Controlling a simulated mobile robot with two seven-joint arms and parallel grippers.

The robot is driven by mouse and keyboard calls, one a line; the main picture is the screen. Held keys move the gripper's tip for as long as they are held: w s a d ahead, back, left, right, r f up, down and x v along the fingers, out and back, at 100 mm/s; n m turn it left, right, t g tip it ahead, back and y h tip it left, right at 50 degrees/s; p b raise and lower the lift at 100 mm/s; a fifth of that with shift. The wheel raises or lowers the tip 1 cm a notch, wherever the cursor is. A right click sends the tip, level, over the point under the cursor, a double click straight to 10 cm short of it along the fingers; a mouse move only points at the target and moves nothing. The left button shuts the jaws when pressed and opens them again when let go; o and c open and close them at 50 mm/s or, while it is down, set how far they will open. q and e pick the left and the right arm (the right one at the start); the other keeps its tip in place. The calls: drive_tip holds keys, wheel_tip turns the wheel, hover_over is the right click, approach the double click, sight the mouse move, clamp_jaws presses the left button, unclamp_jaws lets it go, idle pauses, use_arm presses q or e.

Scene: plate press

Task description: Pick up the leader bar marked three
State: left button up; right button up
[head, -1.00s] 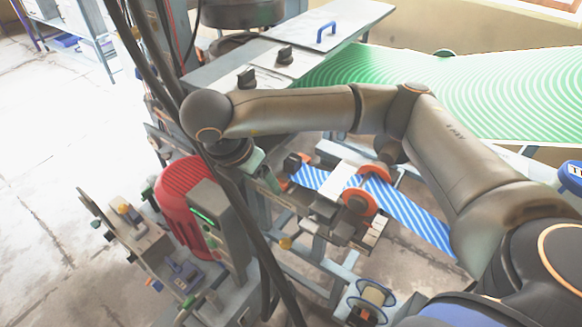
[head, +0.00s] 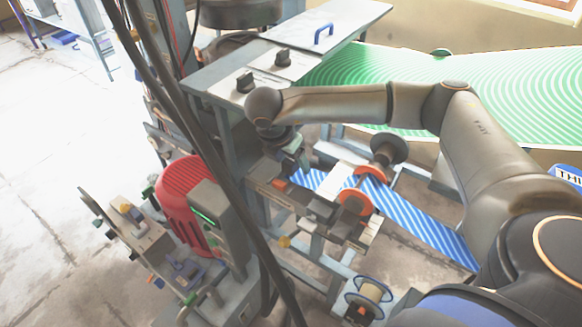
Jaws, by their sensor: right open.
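A blue piece with a white label (head: 568,176) shows at the right edge of the head view. Its lettering seems to begin with "TH" and is cut off by the frame, so I cannot tell for sure that it is the leader bar marked three. My right arm comes in from the right and reaches across to the machine. My right gripper (head: 289,160) is open, pointing down near the upper end of the blue-and-white striped strip (head: 410,222), far left of the label. It is small and partly hidden by the wrist. My left gripper is out of view.
A press frame with a grey top plate (head: 355,20) and black knobs stands at the back. A red motor (head: 183,190) and black cables stand at left. Orange-flanged rollers (head: 355,202) sit on the strip. A green patterned sheet (head: 500,90) spans the back right.

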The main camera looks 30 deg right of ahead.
drive_tip(key=shift+f, duration=0.15)
clamp_jaws()
idle(0.5)
